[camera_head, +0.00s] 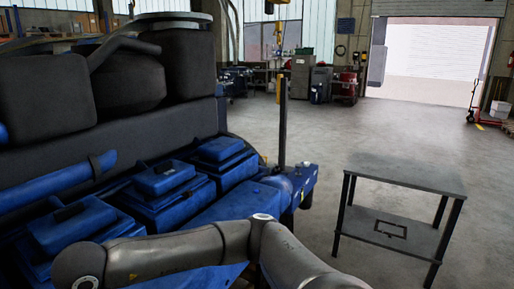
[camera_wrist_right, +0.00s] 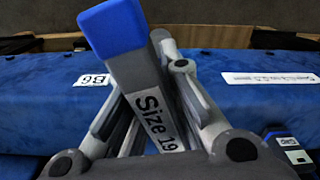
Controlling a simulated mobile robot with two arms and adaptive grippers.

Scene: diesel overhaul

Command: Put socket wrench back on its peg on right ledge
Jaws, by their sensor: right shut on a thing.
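The socket wrench (camera_wrist_right: 140,70) shows in the right wrist view as a grey bar with a blue end cap and a "Size 19" label. My right gripper (camera_wrist_right: 150,62) is shut on it, with its finger links on both sides of the bar. The wrench slants up to the left in front of a blue engine surface (camera_wrist_right: 230,100). The wrench's other end is hidden. I cannot make out its peg or identify the right ledge in either view. Neither gripper shows in the head view.
The blue engine (camera_head: 165,180) with black parts on top fills the left of the head view. A dark post (camera_head: 283,125) stands by its far end. A two-level grey table (camera_head: 405,172) stands at the right, with open floor around it. A white label (camera_wrist_right: 268,79) marks the blue surface.

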